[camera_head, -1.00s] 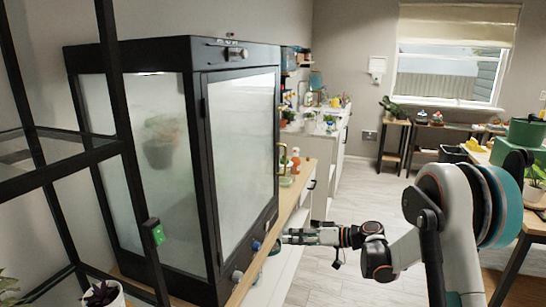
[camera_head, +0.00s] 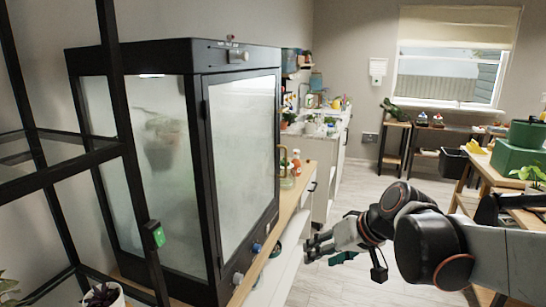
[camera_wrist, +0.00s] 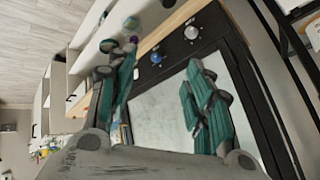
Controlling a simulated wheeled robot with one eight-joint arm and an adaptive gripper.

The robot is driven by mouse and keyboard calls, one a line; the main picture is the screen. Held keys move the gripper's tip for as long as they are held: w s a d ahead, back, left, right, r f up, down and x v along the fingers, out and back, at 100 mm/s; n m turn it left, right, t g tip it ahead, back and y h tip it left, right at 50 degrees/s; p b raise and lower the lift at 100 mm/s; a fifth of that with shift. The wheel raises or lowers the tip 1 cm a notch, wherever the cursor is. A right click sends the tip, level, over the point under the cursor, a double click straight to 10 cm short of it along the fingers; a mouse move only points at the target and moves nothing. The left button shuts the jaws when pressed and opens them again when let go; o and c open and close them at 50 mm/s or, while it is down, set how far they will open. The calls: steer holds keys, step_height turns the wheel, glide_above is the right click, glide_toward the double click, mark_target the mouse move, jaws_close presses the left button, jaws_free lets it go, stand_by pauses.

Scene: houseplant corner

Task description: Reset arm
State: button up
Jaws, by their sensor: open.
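My gripper (camera_head: 318,246) is in front of the shelf at the cabinet's lower right, in the head view, pointing left. In the wrist view its two green-padded fingers (camera_wrist: 163,78) stand apart with nothing between them. The black-framed glass cabinet (camera_head: 198,180) has fogged panes and its front door appears shut; a dim potted plant shows inside. Its dark frame and pane also show behind the fingers in the wrist view (camera_wrist: 165,110). A blue knob (camera_head: 257,247) and a pale knob (camera_head: 238,279) sit on its lower front edge, clear of the gripper.
The wooden counter (camera_head: 292,208) under the cabinet runs along the arm's left side. A black shelf frame (camera_head: 122,120) stands at the near left. A wooden table (camera_head: 488,170) with green boxes (camera_head: 516,157) is at the right. The floor (camera_head: 345,195) between is clear.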

steer(key=s+d+f+m+h, duration=0.1)
steer(key=s+d, duration=0.3)
steer(key=s, duration=0.5)
steer(key=s+d+f+t+h, duration=0.1)
steer(key=s+d+h, duration=0.3)
steer(key=s, duration=0.5)
steer(key=shift+m, duration=0.4)
steer(key=shift+d+r, duration=0.1)
stand_by(0.8)
